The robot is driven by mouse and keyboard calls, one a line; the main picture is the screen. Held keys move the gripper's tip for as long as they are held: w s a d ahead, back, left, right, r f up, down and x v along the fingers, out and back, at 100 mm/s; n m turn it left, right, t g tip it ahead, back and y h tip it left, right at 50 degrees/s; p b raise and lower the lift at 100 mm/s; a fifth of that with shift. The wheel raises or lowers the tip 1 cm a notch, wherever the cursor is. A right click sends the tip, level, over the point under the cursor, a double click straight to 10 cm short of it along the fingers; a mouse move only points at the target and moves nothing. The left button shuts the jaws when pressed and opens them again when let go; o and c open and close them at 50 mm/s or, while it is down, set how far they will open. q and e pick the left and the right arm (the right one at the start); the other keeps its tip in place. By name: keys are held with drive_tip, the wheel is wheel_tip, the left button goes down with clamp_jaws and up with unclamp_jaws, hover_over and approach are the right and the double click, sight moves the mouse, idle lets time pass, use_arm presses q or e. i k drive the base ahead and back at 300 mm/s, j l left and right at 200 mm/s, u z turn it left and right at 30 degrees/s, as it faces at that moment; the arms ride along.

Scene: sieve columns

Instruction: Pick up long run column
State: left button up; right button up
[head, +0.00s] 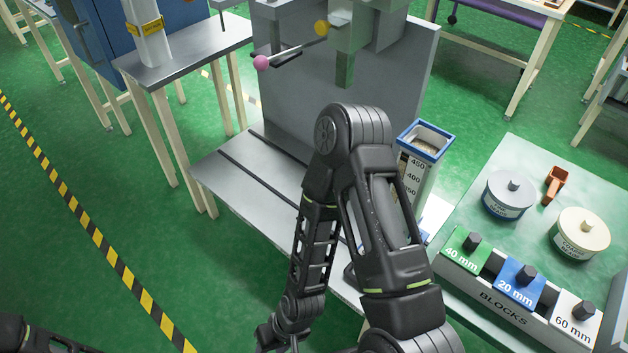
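A tall clear column (417,178) with a blue square rim stands right of my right arm. Its scale reads 450, 400 and a partly hidden lower number, and pale grains show inside near the top. My arm hides its lower part, and I see no label naming it the long run column. My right arm bends in front of it, with the forearm pointing down. The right gripper end (285,338) is at the bottom edge, cut off and away from the column top; its fingers are unclear. Only dark links of my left arm show at the bottom left; its gripper is out of view.
A grey machine (300,85) with a lever and pink knob stands behind my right arm. The green-topped table (540,180) at right holds two round lidded containers, a brown scoop (555,183) and a rack of 40, 20 and 60 mm blocks (500,297).

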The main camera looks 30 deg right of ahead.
sight(423, 148)
drive_tip(key=z, duration=1.65)
